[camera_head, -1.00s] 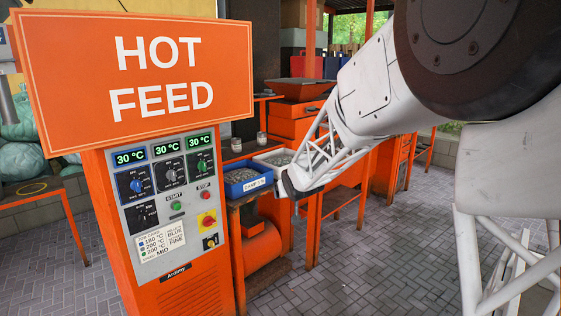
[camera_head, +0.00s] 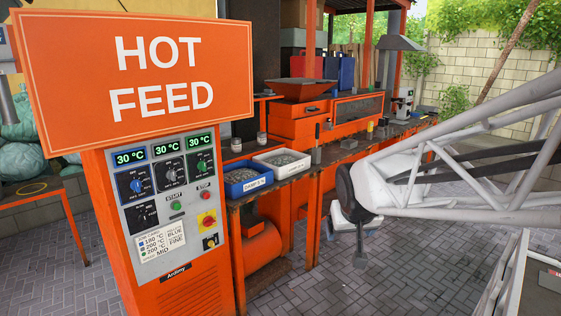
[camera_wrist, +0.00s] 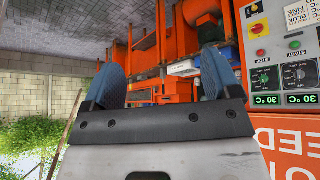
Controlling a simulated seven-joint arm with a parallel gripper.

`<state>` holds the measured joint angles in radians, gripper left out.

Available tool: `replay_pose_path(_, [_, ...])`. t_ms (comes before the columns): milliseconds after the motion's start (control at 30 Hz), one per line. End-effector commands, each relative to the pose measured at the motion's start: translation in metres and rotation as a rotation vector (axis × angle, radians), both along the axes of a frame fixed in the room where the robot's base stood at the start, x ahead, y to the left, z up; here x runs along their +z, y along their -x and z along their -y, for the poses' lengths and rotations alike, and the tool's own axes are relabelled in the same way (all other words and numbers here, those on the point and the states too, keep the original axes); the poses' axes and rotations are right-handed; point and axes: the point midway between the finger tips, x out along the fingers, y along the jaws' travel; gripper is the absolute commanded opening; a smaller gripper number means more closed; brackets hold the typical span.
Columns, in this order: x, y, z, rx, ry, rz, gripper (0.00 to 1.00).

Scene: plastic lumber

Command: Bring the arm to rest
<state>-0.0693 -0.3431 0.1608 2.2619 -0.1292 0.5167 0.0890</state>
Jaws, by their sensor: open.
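My gripper (camera_head: 357,240) hangs in front of the orange workbench, above the paved floor, at the end of my white lattice arm that reaches in from the right. In the wrist view my gripper (camera_wrist: 158,75) shows two blue-grey fingers spread wide apart with nothing between them. The wrist picture is upside down, with the orange machines beyond the fingers. In the head view the fingers are small and partly hidden by the wrist.
The orange control cabinet (camera_head: 170,230) with its HOT FEED sign (camera_head: 135,78) stands at left. A blue tray (camera_head: 246,187) and a white tray (camera_head: 257,165) of pellets sit on the bench. An orange hopper machine (camera_head: 298,127) stands behind. The paved floor (camera_head: 330,290) is clear.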

Motion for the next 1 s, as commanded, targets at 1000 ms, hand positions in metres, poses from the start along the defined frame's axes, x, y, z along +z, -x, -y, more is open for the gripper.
replay_pose_path(1000, [-0.032,0.239,0.03,-0.088,-0.055,-0.318,0.83])
